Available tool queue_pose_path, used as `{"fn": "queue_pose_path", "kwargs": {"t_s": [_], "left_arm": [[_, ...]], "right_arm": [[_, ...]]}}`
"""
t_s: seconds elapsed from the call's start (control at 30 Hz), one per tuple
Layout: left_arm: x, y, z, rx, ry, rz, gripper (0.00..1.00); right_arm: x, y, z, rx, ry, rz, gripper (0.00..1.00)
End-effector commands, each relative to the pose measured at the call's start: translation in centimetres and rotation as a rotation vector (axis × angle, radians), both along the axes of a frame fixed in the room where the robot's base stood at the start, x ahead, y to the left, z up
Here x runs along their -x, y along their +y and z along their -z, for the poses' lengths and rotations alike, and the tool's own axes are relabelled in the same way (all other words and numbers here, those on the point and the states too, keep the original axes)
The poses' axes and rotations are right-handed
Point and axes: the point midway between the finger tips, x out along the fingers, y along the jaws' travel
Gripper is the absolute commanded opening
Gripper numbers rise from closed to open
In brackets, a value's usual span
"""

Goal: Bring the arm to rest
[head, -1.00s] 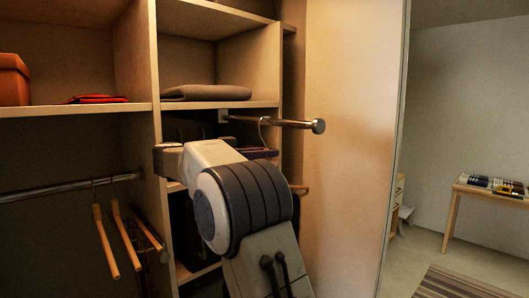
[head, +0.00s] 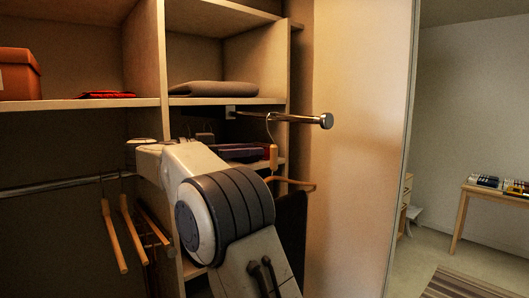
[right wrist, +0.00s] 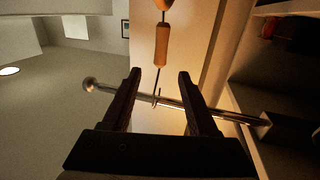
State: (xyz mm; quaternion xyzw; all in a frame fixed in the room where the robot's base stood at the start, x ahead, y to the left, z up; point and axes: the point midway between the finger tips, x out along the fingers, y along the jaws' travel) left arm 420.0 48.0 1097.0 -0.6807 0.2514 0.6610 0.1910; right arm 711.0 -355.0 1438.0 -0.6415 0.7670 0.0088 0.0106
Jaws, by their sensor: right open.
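My right arm reaches up from the bottom of the head view, its dark gripper fingers (head: 245,153) partly behind the arm. In the right wrist view my right gripper (right wrist: 160,74) is open, with nothing held between its two dark fingers. A wooden hanger (head: 290,183) hangs by its hook from the short metal rod (head: 290,119), just beyond the fingers. In the right wrist view the rod (right wrist: 105,88) crosses behind the fingers, and the hanger's wooden neck (right wrist: 162,45) shows past the tips. A dark cloth (head: 291,225) shows below the hanger, partly hidden by my arm. My left gripper is not in view.
Wardrobe shelves hold an orange box (head: 18,74), a red folded cloth (head: 107,94) and a grey folded cloth (head: 213,88). Several wooden hangers (head: 114,238) hang from a lower rail (head: 65,186).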

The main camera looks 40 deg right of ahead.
Motion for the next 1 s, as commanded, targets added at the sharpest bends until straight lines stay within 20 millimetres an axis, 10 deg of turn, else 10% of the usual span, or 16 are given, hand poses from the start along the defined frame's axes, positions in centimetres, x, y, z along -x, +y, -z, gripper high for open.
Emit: {"fn": "queue_pose_path", "kwargs": {"t_s": [0.53,1.0], "left_arm": [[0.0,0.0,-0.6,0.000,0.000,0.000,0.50],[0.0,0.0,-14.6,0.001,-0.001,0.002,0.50]], "right_arm": [[-0.6,3.7,-1.0,0.001,-0.002,0.001,0.59],[-0.6,3.6,-15.0,0.001,-0.001,0.001,0.59]]}}
